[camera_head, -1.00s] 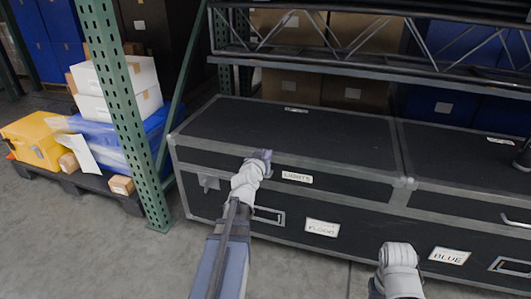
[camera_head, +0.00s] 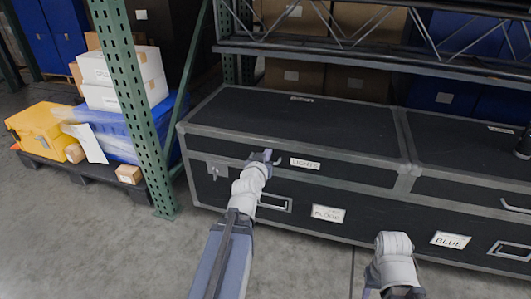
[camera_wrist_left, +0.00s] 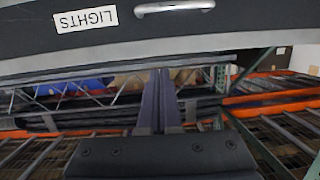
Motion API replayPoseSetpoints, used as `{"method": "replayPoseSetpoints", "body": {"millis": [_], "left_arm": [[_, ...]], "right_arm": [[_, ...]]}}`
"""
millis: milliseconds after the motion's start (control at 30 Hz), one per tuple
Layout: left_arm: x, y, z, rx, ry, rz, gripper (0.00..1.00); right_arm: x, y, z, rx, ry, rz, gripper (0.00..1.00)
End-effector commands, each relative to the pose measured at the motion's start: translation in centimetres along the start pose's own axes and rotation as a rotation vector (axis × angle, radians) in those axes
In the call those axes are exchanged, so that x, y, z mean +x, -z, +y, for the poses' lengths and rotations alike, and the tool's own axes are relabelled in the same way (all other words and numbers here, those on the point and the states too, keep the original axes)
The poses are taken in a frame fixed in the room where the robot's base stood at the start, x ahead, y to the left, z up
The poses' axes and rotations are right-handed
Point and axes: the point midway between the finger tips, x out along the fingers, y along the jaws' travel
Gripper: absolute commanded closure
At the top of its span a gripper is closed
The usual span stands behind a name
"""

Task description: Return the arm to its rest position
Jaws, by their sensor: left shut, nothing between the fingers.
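My left arm reaches in from the lower middle of the head view. Its gripper (camera_head: 267,157) is in front of the upper front of a black case, just left of the LIGHTS label (camera_head: 305,163). In the left wrist view the fingers (camera_wrist_left: 160,75) lie together with nothing between them. I cannot tell whether the fingertips touch the case. Part of my right arm (camera_head: 394,262) shows at the lower right; its gripper is out of view.
The black case (camera_head: 290,125) with grey edges stands under rack shelving. A second black case (camera_head: 460,175) adjoins it on the right. A green perforated post (camera_head: 140,110) and a pallet with a yellow box (camera_head: 40,130) and white cartons (camera_head: 120,75) stand left. Grey floor in front is clear.

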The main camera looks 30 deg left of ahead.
Motion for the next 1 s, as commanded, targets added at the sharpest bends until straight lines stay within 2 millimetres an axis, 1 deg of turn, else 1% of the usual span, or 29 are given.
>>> {"method": "replayPoseSetpoints", "body": {"millis": [367,467,567,667,700,733,767,800,867,900,967,1000], "left_arm": [[0.1,-0.1,0.1,0.000,-0.001,0.000,1.00],[0.1,-0.3,0.9,0.003,-0.019,-0.017,1.00],[0.0,-1.5,4.2,0.019,-0.089,-0.088,1.00],[-1.0,-4.0,9.8,0.055,-0.206,-0.230,1.00],[-1.8,-5.3,12.4,0.076,-0.256,-0.302,1.00],[-2.5,-6.4,14.2,0.094,-0.292,-0.360,1.00],[-3.4,-7.5,15.9,0.113,-0.325,-0.420,1.00],[-4.8,-8.9,18.1,0.142,-0.365,-0.502,1.00],[-7.3,-11.1,20.9,0.193,-0.414,-0.632,1.00],[-9.1,-12.5,22.5,0.231,-0.437,-0.719,1.00],[-11.8,-14.2,24.1,0.287,-0.456,-0.837,1.00],[-13.5,-15.2,24.8,0.323,-0.460,-0.907,1.00]], "right_arm": [[0.1,0.1,0.0,0.001,0.000,0.000,0.50],[0.0,0.0,0.0,0.001,0.000,0.000,0.50],[-0.4,0.0,0.1,0.000,0.000,0.000,0.50],[-1.0,0.0,0.1,0.000,0.000,0.000,0.50],[-1.3,0.0,0.1,0.000,-0.001,0.000,0.50],[-1.5,-0.1,0.2,0.000,-0.001,0.000,0.50],[-1.7,-0.1,0.2,0.000,-0.001,0.000,0.50],[-1.9,-0.1,0.2,0.000,-0.001,0.000,0.50],[-2.4,-0.1,0.3,-0.001,-0.001,-0.001,0.50],[-2.6,-0.1,0.3,-0.001,-0.001,-0.001,0.50],[-3.0,-0.1,0.3,-0.001,-0.002,-0.001,0.50],[-3.2,-0.1,0.3,-0.001,-0.002,-0.001,0.50]]}}
